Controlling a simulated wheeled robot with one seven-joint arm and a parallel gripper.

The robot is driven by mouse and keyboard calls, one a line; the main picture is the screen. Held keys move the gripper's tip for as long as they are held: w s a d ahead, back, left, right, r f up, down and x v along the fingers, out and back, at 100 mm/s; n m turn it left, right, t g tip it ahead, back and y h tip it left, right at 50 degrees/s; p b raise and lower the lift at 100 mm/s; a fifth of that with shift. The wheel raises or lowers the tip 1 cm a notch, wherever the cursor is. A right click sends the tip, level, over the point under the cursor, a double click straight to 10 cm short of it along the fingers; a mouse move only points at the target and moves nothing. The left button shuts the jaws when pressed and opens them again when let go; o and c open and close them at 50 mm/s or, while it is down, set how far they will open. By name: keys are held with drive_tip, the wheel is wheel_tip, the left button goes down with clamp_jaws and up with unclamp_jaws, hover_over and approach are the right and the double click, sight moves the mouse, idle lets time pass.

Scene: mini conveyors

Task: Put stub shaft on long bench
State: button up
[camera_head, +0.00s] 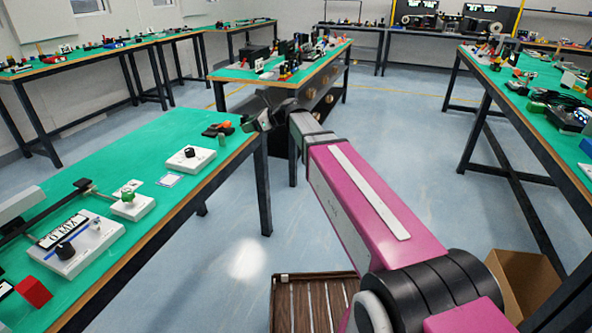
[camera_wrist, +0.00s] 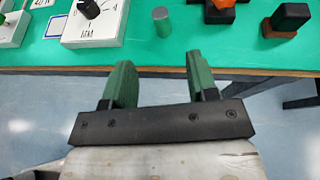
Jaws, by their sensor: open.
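A small grey-green cylinder, which looks like the stub shaft (camera_wrist: 162,22), stands upright near the edge of a green-topped bench (camera_wrist: 120,58). In the head view the cylinder (camera_head: 221,139) is at the right end of the near-left bench (camera_head: 130,150). My gripper (camera_wrist: 159,75) is open and empty, its green fingers pointing toward the bench edge. The cylinder lies beyond the fingertips, roughly between them and apart from them. In the head view my gripper (camera_head: 250,122) is by that bench's far right corner. Which bench is the long bench I cannot tell.
A white dial box (camera_wrist: 95,22) stands left of the cylinder. An orange and black part (camera_wrist: 213,8) and a brown-based black block (camera_wrist: 287,19) stand to its right. Other benches with equipment stand behind (camera_head: 235,73) and right (camera_head: 530,110). Blue floor lies open between them.

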drive_tip(key=s+d+f+n+g+h, duration=0.1)
drive_tip(key=s+d+f+n+h, duration=0.3)
drive_tip(key=s+d+f+n, duration=0.3)
drive_tip(key=s+d+f+n+g+h, duration=0.1)
drive_tip(key=s+d+f+n+h, duration=0.3)
drive_tip(key=d+f, duration=0.7)
drive_tip(key=s+d+f+n+g+h, duration=0.1)
drive_tip(key=s+d+f+n+h, duration=0.4)
drive_tip(key=s+d+f+n, duration=0.4)
drive_tip(key=s+d, duration=0.2)
drive_tip(key=d, duration=0.3)
drive_tip(key=shift+n, duration=0.3)
drive_tip(key=shift+s, duration=0.1)
